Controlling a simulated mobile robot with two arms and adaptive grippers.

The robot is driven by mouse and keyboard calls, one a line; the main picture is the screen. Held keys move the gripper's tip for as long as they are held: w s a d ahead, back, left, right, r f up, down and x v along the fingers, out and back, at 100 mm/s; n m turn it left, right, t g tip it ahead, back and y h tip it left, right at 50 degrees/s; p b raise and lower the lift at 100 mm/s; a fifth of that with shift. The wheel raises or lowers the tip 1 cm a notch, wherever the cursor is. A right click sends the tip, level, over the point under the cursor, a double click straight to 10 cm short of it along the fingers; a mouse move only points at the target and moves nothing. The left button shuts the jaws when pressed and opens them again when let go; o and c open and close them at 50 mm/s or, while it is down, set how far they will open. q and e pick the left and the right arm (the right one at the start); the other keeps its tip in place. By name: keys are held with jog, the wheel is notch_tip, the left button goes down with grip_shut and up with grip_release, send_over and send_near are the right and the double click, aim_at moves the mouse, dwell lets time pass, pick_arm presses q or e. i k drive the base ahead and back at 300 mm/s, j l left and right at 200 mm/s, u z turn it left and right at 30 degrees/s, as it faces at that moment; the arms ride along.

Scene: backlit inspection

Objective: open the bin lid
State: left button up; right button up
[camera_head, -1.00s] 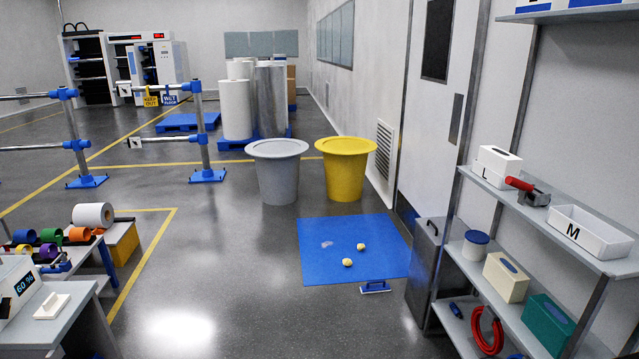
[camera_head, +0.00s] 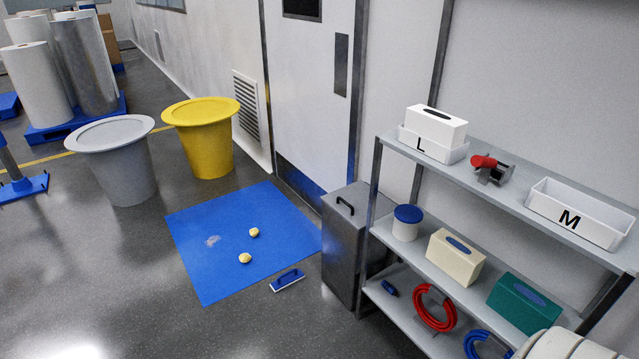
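A tall grey metal bin (camera_head: 343,245) stands between the door and the shelf unit. Its flat lid (camera_head: 352,203) lies closed on top, with a dark bar handle (camera_head: 345,205) near the left edge. Two round tubs stand farther back at the left: a grey one (camera_head: 125,170) and a yellow one (camera_head: 208,145), both with wide rims. Neither of my grippers is in view. A pale rounded part at the bottom right edge looks like my own arm.
A shelf unit (camera_head: 490,190) with boxes, a tape dispenser (camera_head: 490,168) and hoses stands right of the bin. A blue mat (camera_head: 210,265) with two crumpled yellowish pieces lies left of it, beside a blue-handled scrubber (camera_head: 287,280). The front floor is clear.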

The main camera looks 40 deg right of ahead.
aim_at(350, 202)
jog(key=i+j+z, duration=0.1)
jog(key=i, duration=1.55)
jog(key=i+z, duration=0.25)
jog(key=z, duration=0.15)
jog(key=i+z, duration=0.4)
jog(key=i+j+z, duration=0.1)
jog(key=z, duration=0.3)
jog(key=i+j+z, duration=0.25)
jog(key=z, duration=0.15)
